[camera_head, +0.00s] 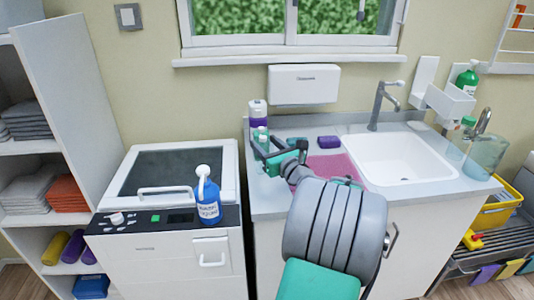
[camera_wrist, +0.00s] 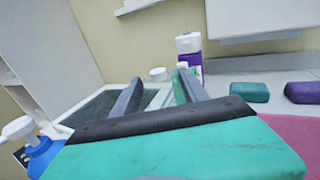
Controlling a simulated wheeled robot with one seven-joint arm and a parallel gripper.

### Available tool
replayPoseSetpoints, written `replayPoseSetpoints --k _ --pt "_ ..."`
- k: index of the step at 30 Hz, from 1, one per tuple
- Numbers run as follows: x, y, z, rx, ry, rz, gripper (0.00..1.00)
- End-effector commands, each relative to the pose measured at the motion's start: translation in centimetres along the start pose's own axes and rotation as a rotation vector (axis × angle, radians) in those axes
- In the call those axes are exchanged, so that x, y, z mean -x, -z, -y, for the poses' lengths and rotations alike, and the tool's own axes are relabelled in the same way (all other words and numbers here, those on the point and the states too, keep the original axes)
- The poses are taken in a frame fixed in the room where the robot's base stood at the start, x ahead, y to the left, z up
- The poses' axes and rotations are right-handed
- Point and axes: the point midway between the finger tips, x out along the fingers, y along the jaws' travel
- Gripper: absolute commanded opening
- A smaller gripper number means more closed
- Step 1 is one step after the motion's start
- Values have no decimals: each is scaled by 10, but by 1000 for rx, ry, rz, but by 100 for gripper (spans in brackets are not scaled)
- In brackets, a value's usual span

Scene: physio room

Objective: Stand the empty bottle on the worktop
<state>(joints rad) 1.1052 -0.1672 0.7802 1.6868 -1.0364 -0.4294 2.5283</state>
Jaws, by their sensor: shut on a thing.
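My gripper (camera_head: 262,147) is over the left end of the grey worktop (camera_head: 268,205), with its fingers pointing left and away. It is shut on a small bottle with a pale cap (camera_head: 262,132), mostly hidden by the fingers. In the wrist view the two dark fingers (camera_wrist: 158,92) flank it, and its white cap (camera_wrist: 158,74) shows between them. I cannot tell whether its base touches the worktop. A purple bottle with a white top (camera_head: 258,114) stands just behind it, and also shows in the wrist view (camera_wrist: 190,52).
A blue pump bottle (camera_head: 208,202) stands on the white machine (camera_head: 160,245) at left. A purple block (camera_head: 328,142) and pink cloth (camera_head: 333,166) lie right of my gripper. The sink (camera_head: 400,158) and tap (camera_head: 380,105) are further right. The front-left worktop is bare.

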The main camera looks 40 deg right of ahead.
Motion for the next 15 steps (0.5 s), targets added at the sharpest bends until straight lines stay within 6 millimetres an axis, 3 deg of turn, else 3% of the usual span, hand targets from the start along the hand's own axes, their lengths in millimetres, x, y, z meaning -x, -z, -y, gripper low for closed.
replayPoseSetpoints --k 1,3,14,15 --pt "1 16 1 -7 2 -5 0" --pt "1 26 1 -5 3 -3 0" --pt "1 30 0 -3 1 -2 0" --pt "1 30 0 -2 1 -2 54"
